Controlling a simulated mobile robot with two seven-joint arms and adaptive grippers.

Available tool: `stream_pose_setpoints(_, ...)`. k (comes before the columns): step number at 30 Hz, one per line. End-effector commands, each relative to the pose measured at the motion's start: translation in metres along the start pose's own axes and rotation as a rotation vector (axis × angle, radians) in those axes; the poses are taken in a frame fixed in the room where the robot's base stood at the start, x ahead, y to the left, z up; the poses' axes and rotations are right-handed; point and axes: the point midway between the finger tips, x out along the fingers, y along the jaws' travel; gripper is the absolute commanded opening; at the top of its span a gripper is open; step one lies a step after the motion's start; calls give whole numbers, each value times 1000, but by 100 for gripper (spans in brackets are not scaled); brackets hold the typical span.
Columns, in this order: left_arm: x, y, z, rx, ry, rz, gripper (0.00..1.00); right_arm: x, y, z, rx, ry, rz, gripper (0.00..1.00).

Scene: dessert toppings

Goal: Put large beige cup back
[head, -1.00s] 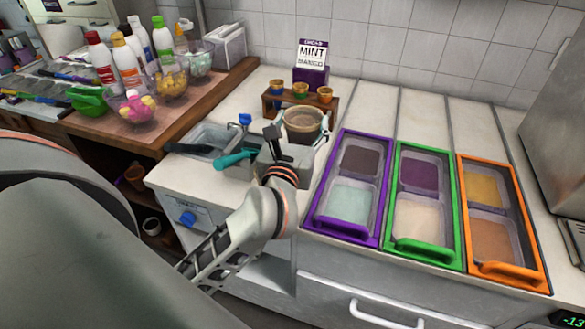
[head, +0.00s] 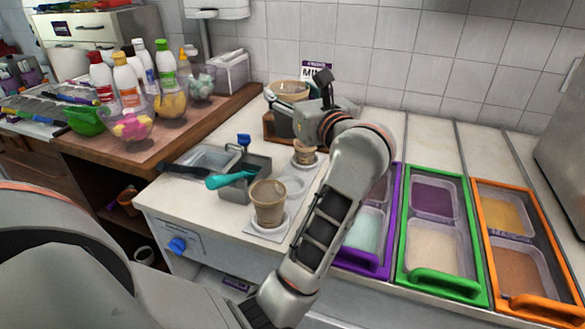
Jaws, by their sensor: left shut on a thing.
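A large beige cup (head: 287,88) with a brownish rim is up at the back, held above the wooden rack (head: 270,130). My left gripper (head: 302,104) is shut on it from the right; the fingers partly hide its lower part. Another beige cup (head: 267,205) stands upright at the front of a pale mat (head: 255,231) with round spots. A smaller beige cup (head: 304,151) stands farther back on the counter. Between these two cups, a round spot on the mat is bare. My right gripper is not in view.
A grey bin with a teal-handled scoop (head: 228,179) stands left of the mat. Purple, green (head: 447,283) and orange framed topping trays are on the right. Bottles and bowls stand on the wooden counter at the left. The mint box (head: 313,70) is behind my gripper.

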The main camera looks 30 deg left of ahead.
Motion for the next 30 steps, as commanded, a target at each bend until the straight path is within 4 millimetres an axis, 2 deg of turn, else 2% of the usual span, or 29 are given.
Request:
stream_pose_setpoints(1,1,0,-17,9,0,1,16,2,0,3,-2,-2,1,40)
stream_pose_setpoints(9,0,0,-80,7,0,-1,16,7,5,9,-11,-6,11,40)
stream_pose_setpoints(13,0,0,-98,4,-1,-1,16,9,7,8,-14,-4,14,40)
stream_pose_setpoints(19,0,0,-111,2,-1,-1,16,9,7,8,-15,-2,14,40)
stream_pose_setpoints(25,0,0,-145,6,-1,-1,16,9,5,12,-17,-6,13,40)
stream_pose_setpoints(30,0,0,-161,1,-1,-1,16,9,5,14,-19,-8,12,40)
